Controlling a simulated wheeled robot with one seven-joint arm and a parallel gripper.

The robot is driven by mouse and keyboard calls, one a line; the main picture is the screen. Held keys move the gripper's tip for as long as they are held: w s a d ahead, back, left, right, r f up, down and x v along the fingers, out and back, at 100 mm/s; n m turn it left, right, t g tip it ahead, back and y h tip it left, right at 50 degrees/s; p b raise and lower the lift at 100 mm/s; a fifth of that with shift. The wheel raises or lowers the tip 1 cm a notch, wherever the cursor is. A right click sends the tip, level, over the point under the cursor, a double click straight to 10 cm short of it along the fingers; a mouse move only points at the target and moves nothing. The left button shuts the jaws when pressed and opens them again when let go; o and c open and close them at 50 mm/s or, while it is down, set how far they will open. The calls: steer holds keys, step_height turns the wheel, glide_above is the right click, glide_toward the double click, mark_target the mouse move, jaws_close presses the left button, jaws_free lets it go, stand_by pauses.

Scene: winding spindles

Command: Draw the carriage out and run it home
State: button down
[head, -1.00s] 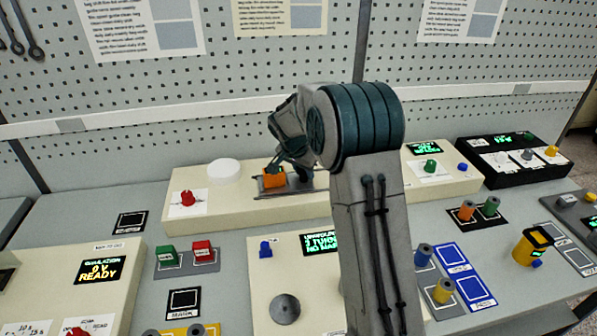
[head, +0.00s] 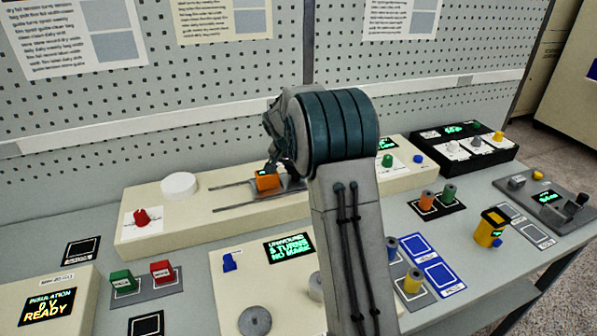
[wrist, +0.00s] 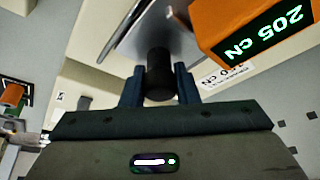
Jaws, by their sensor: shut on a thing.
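The carriage is a grey plate (head: 292,185) with an orange block (head: 267,181) on it, on two thin rails of the long beige unit. In the wrist view the orange block (wrist: 250,32) is at the upper right, and its green display reads 205 cN. My gripper (head: 274,166) is at the carriage, partly hidden behind my own arm. In the wrist view my gripper (wrist: 158,82) has its two blue fingers shut on a dark cylindrical knob (wrist: 158,62). The right part of the carriage is hidden by my arm in the head view.
The beige unit (head: 200,225) carries a white disc (head: 180,186) and a red knob (head: 141,216) on the left, and a green knob (head: 387,160) on the right. Bare rails (head: 235,206) lie left of the carriage. A screen (head: 289,248) in front reads "UNWOUND", "NO MARK".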

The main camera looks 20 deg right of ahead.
steer(key=shift+a, duration=0.15)
steer(key=c, duration=1.1)
jaws_free()
steer(key=b+v, duration=0.1)
steer(key=v, duration=1.3)
steer(key=s+a+f+n+y, duration=0.1)
steer(key=s+a+f+n, duration=0.1)
steer(key=s, duration=0.9)
steer(key=s+a+f+n+y, duration=0.1)
steer(key=s+a+f+n, duration=0.1)
steer(key=s, duration=0.9)
steer(key=s+a+f+n+y, duration=0.1)
steer(key=s+f+n, duration=0.3)
steer(key=s, duration=0.7)
steer(key=shift+a+n, duration=0.5)
steer(key=shift+a, duration=0.2)
